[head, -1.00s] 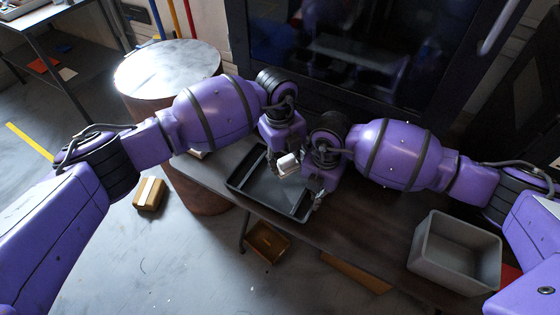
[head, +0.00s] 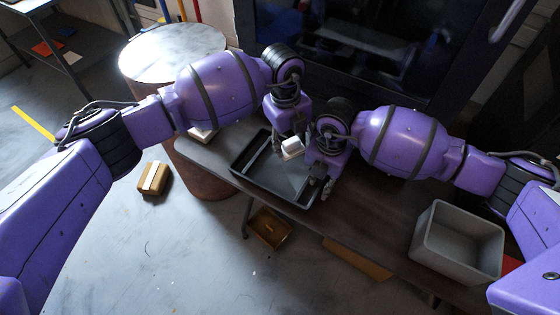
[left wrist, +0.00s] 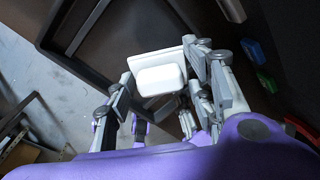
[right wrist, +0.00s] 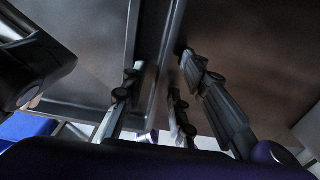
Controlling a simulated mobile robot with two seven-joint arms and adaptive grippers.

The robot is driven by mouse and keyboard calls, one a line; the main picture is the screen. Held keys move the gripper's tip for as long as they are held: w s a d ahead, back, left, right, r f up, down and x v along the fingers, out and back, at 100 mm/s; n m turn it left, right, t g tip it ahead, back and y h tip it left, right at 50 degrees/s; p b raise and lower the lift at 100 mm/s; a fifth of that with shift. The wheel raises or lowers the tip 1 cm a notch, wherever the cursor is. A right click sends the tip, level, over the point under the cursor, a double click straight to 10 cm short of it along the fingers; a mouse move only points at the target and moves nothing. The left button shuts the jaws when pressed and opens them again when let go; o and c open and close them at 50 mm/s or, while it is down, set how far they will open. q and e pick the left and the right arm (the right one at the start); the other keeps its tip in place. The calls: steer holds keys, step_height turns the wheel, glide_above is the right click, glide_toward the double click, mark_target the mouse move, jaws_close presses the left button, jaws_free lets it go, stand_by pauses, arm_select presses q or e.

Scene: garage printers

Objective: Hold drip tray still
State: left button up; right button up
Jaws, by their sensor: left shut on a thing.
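The drip tray is a shallow dark tray (head: 246,180) on the near left part of the dark table. Its rim also shows in the left wrist view (left wrist: 62,50) and as a long edge in the right wrist view (right wrist: 155,62). My left gripper (left wrist: 165,88) is shut on a white block with a flat white plate behind it (left wrist: 160,78). In the head view the white block (head: 292,147) is above the tray's far right part. My right gripper (right wrist: 160,82) is at the tray's right side, its fingers apart on either side of the rim. Contact with the rim is unclear.
A grey open bin (head: 458,240) stands on the table at the right. A large dark glass-fronted machine (head: 350,50) stands behind. A round-topped drum (head: 170,50) is at the left. Boxes lie on the floor (head: 154,178) and below the table (head: 269,228).

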step_height(320, 180, up, 12)
stand_by(0.6)
